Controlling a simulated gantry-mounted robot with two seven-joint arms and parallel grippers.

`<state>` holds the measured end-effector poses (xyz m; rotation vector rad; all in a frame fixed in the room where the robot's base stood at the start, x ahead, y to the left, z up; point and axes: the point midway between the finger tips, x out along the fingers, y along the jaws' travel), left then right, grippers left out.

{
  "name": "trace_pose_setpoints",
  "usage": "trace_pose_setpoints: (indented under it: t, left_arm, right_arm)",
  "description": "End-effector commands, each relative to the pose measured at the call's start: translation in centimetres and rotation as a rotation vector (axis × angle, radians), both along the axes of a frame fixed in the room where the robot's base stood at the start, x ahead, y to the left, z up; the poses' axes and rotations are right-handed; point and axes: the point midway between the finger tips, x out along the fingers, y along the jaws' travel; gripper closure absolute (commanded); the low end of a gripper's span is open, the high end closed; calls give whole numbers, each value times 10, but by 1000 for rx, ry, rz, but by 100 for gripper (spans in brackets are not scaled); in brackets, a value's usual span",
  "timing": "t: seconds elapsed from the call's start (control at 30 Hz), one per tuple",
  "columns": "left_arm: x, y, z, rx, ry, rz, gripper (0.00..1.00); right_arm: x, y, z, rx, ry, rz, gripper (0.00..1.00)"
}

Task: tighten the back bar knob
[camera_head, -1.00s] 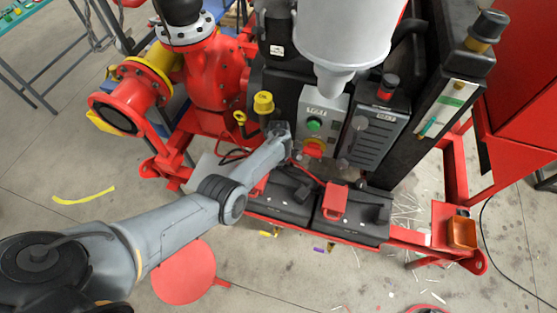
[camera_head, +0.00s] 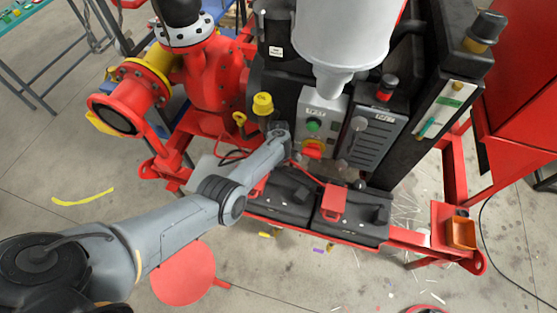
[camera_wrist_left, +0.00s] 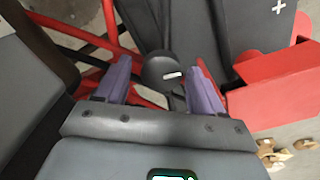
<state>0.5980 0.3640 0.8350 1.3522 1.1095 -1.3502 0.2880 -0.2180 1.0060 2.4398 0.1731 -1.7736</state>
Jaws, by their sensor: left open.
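In the left wrist view a round black knob (camera_wrist_left: 160,73) with a short white mark on top sits between the two purple fingers of my left gripper (camera_wrist_left: 159,84). The fingers are apart, one on each side of the knob, with visible gaps. I cannot tell how far below the fingertips the knob lies. In the head view my left gripper (camera_head: 279,132) is at the back of the black batteries (camera_head: 286,192), beside the grey control box. Its fingers and the knob there are hidden by my arm. My right gripper is not in view.
A control box (camera_head: 316,112) with a green button and a red-yellow switch stands right of the gripper. A yellow cap (camera_head: 263,103) and red pump piping (camera_head: 215,85) are close behind and left. A red terminal cover (camera_head: 333,202) sits on the right battery.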

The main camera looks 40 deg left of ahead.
Motion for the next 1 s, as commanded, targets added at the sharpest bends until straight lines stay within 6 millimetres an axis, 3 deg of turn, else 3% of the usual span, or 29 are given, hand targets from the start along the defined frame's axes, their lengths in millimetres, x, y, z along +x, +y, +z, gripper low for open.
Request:
trace_pose_setpoints:
  t: [0.27, 0.7, 1.0]
  left_arm:
    - [-1, 0, 19, -1, 2, 2, 26]
    - [0, 0, 68, 0, 0, 1, 26]
    - [0, -1, 80, 0, -1, -1, 26]
  right_arm:
    - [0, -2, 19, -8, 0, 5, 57]
    - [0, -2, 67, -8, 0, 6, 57]
    - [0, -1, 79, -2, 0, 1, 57]
